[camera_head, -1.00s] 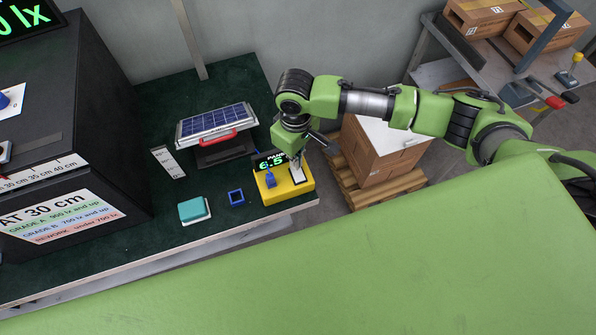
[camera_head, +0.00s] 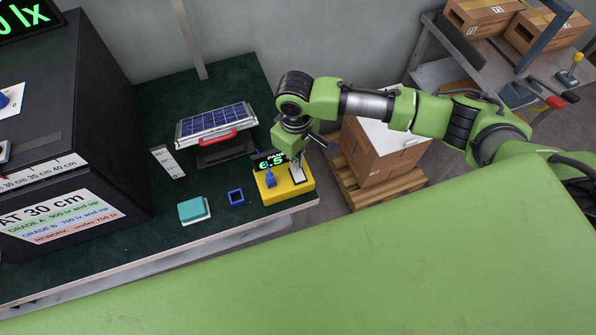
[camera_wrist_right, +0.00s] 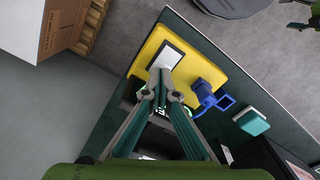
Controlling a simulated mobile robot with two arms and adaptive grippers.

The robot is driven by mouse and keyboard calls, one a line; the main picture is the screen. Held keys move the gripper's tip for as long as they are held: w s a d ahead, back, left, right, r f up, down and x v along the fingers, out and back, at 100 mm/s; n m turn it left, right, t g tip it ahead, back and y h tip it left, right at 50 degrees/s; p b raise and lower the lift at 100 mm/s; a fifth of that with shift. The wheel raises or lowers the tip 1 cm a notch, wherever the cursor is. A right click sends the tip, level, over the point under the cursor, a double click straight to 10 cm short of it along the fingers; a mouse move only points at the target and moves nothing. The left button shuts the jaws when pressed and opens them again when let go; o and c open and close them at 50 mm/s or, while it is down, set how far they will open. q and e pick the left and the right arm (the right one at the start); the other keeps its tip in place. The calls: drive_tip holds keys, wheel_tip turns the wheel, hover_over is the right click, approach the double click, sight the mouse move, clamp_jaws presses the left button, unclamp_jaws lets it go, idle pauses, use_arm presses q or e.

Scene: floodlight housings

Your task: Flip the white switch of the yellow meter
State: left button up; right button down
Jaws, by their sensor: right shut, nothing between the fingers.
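The yellow meter (camera_head: 287,190) stands near the right front corner of the dark green bench. Its lit display reads about 6.5, and a blue piece (camera_head: 270,181) sits on it. The white switch (camera_wrist_right: 165,57) lies on a dark-framed white plate at one end of the yellow body. My right gripper (camera_head: 297,160) points down over this end of the meter. In the right wrist view its fingers (camera_wrist_right: 160,92) are shut and empty, with the tips right by the switch. I cannot tell whether they touch it or which way it is tipped. My left gripper is out of view.
A blue square frame (camera_head: 236,197) and a teal block (camera_head: 192,209) lie left of the meter. A solar panel (camera_head: 216,122) stands behind. Cardboard boxes (camera_head: 377,156) on a pallet stand beyond the bench's right edge. A large black housing (camera_head: 75,110) fills the left.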

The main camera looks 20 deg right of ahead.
drive_tip(key=shift+f, duration=0.8)
wheel_tip(320, 180, up, 7)
drive_tip(key=p, duration=0.8)
drive_tip(key=shift+r, duration=0.1)
idle(0.4)
idle(0.4)
